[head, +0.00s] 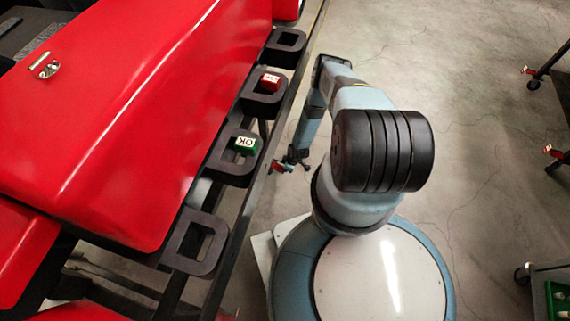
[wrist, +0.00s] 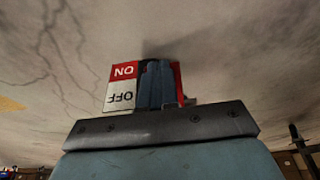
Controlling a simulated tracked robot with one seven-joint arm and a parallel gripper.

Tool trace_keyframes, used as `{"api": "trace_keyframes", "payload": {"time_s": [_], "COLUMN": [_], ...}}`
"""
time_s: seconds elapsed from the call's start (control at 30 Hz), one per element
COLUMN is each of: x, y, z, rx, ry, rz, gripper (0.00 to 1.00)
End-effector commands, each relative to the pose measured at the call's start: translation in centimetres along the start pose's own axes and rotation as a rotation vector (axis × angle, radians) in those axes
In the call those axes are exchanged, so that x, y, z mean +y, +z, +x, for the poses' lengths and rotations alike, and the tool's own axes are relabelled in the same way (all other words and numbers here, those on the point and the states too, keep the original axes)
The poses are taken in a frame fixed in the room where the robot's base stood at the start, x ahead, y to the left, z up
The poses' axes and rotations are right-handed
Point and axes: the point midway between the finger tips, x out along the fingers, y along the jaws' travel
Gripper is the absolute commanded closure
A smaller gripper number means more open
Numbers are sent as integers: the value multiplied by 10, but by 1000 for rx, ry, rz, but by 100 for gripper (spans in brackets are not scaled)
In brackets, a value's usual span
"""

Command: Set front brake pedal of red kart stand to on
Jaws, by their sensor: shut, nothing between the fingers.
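The brake pedal (head: 278,166) is a small red piece low beside the kart stand's edge in the head view. In the wrist view the pedal (wrist: 121,86) shows upside down, with a red ON half and a white OFF half. My gripper (wrist: 158,84) is shut with nothing in it. Its blue fingers stand in front of the pedal and hide its middle; a red strip shows to their right. I cannot tell whether they touch, or which half is pressed. In the head view my gripper (head: 298,157) is small and dark, right beside the pedal.
The red kart (head: 150,110) lies on the dark stand (head: 222,280) at left. Other wheels with red pedals (head: 553,150) stand at far right. The concrete floor between is clear.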

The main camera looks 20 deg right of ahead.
Motion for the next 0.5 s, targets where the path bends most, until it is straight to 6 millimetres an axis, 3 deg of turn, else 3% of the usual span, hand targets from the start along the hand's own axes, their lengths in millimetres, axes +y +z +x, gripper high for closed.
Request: {"api": "trace_keyframes", "payload": {"time_s": [0.3,0.5], "x": [1,2], "y": [1,3], "z": [-2,-22], "rx": [0,0], "ry": [3,1], "rz": [0,-2], "gripper": [100,100]}}
